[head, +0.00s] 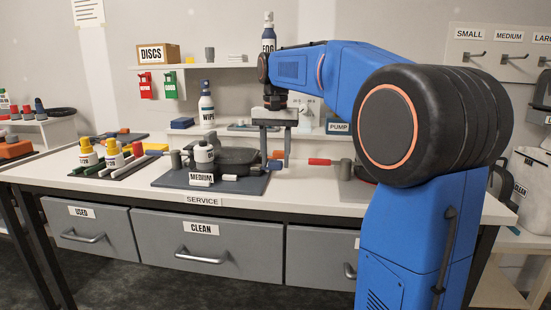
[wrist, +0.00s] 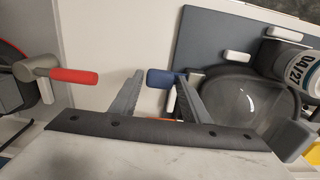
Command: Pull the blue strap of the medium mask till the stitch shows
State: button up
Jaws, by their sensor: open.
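The dark medium mask (head: 238,159) lies on a grey mat (head: 170,181) behind the "MEDIUM" label (head: 201,178). In the wrist view the mask (wrist: 245,105) is at right with its clear visor. The blue strap end (wrist: 160,78) sticks out from the mask's left side; it also shows in the head view (head: 272,165). My gripper (head: 275,153) points down at the mask's right side. In the wrist view my gripper (wrist: 160,76) is open, with the blue end showing between its fingertips. Whether they touch it I cannot tell. No stitch is visible.
A red-handled piece (head: 320,161) lies to the right; it shows at left in the wrist view (wrist: 73,76). A white canister (head: 204,155) stands on the mat's left part. Bottles with yellow tops (head: 88,156) stand further left. A shelf (head: 190,66) is behind.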

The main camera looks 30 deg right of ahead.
jog(key=shift+f, duration=0.1)
grip_shut()
jog(key=shift+s+d, duration=0.65)
jog(key=shift+d, duration=0.2)
jog(key=shift+s+d, duration=0.65)
jog(key=shift+d, duration=0.2)
grip_release()
notch_tip(320, 180, up, 17)
jog(key=shift+r, duration=0.2)
